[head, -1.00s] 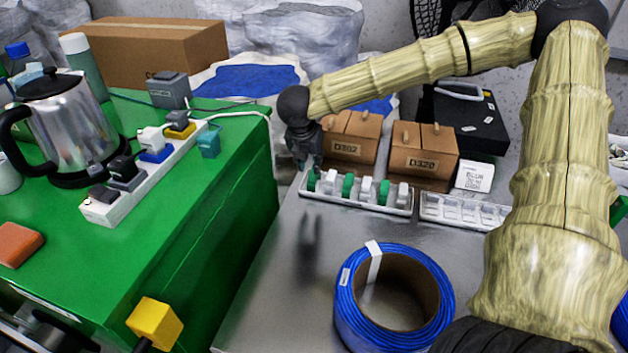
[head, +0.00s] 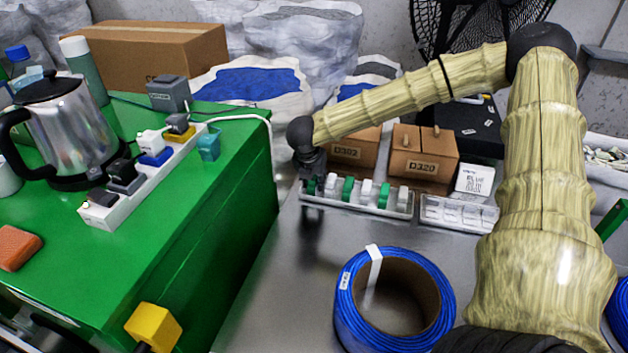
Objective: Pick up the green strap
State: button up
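Several green and white pieces stand in a row in a white slotted tray (head: 355,207) on the grey metal table. One green strap (head: 311,187) is at the tray's left end, another green strap (head: 347,189) is near the middle, and a third green strap (head: 384,195) is farther right. My dark gripper (head: 311,182) points down at the tray's left end, at or just above the leftmost green strap. Its fingers are small and dark here, so I cannot tell whether they touch or hold that strap.
Brown boxes (head: 423,158) stand close behind the tray. A second white tray (head: 458,213) is to its right. A blue cable coil (head: 347,312) lies in front. The green cabinet (head: 235,215) with a power strip (head: 150,178) is at left. Bare table lies between coil and tray.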

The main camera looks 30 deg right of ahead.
jog(key=c, duration=0.4)
